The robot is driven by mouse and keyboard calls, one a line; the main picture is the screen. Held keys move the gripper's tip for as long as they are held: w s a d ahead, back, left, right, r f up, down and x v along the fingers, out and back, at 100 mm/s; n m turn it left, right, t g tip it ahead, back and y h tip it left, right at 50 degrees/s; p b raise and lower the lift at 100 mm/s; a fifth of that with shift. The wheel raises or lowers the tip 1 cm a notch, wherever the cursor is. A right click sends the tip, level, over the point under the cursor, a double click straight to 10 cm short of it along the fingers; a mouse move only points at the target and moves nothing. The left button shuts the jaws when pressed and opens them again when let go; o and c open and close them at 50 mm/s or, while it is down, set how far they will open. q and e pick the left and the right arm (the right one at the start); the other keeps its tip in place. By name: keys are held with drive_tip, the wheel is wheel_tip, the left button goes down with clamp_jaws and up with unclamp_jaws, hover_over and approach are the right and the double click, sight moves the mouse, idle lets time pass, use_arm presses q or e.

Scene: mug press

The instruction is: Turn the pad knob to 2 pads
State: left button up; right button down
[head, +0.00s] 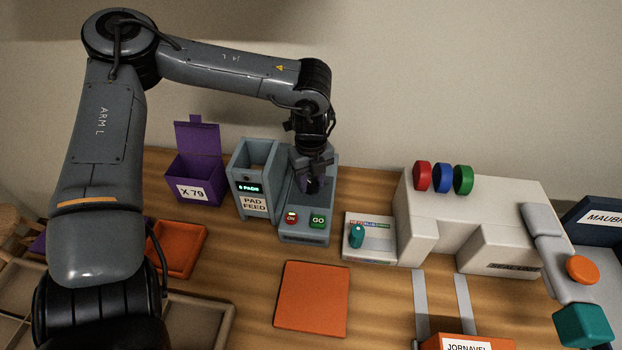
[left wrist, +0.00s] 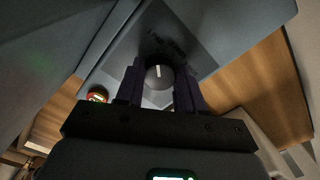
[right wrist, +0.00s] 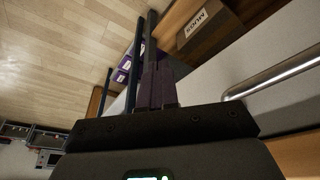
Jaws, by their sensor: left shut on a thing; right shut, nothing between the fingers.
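The pad knob (left wrist: 159,77) is a dark round knob with a white pointer line on top, seen in the left wrist view. My left gripper (head: 313,184) points down onto the grey station (head: 300,236). Its fingers (left wrist: 160,88) are shut on the knob, one on each side. In the head view the gripper hides the knob. The PAD FEED box (head: 255,190) stands just left, with a lit green display (head: 249,188) whose number is not clear. My right gripper (right wrist: 153,80) is shut and empty, away from the station.
The station's front has a lit red ON button (head: 291,217) and a green GO button (head: 318,221). A purple box (head: 195,178) stands left of the feed. A small panel with a teal knob (head: 356,236) and a large white machine (head: 470,215) stand right. An orange mat (head: 312,300) lies in front.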

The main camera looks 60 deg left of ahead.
use_arm(q)
drive_tip(key=shift+m, duration=0.3)
drive_tip(key=m+b, duration=0.1)
drive_tip(key=m, duration=0.2)
drive_tip(key=shift+w+m, duration=0.1)
drive_tip(key=shift+m, duration=0.3)
drive_tip(key=m, duration=0.4)
drive_tip(key=shift+b, duration=0.4)
drive_tip(key=shift+m, duration=0.6)
drive_tip(key=o, duration=1)
drive_tip(key=shift+o, duration=0.2)
drive_tip(key=shift+r, duration=0.1)
